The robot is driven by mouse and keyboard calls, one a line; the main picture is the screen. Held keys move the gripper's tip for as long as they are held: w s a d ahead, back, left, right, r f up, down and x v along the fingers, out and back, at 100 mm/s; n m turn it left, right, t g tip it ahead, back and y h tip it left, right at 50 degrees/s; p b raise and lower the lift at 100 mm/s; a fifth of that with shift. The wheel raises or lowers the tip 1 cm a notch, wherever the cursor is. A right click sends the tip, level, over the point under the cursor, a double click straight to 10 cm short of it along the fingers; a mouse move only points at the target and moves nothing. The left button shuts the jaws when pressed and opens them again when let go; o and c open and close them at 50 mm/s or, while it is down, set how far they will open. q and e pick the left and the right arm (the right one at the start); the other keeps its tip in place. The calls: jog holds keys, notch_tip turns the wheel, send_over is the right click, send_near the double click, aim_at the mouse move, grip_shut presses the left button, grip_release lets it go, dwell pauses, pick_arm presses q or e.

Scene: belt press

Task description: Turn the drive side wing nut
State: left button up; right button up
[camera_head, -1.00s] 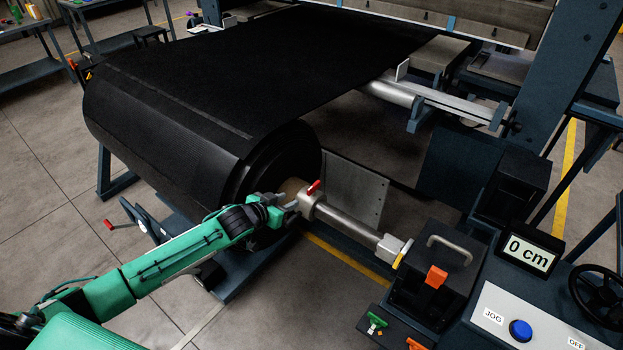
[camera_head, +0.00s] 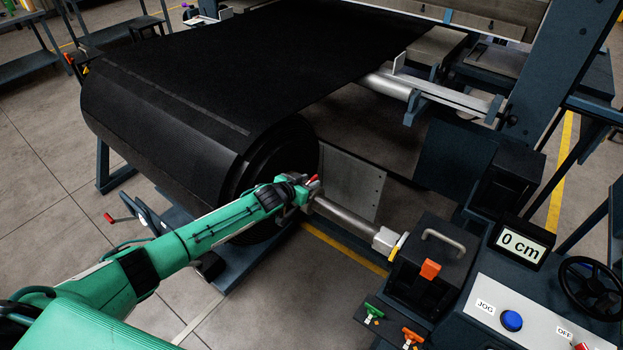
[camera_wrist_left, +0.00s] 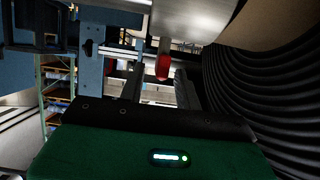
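The red wing nut (camera_head: 314,179) sits on the collar of the steel shaft at the near end of the black roll (camera_head: 170,130). My left gripper (camera_head: 304,189) is at that collar, coming from the left, and hides much of it. In the left wrist view the red wing (camera_wrist_left: 162,67) hangs below a pale metal part. It lies between the two fingers of my left gripper (camera_wrist_left: 160,82), which stand apart with space on both sides. Whether either finger touches it I cannot tell. My right gripper is not in view.
The shaft (camera_head: 345,220) runs right to a dark bearing block (camera_head: 435,265) with an orange lever. A control panel (camera_head: 530,310) with a blue button and a display reading 0 cm stands at right. The ribbed roll side (camera_wrist_left: 265,85) is close to my gripper.

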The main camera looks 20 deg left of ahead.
pick_arm(q)
jog(key=shift+x, duration=1.15)
grip_shut()
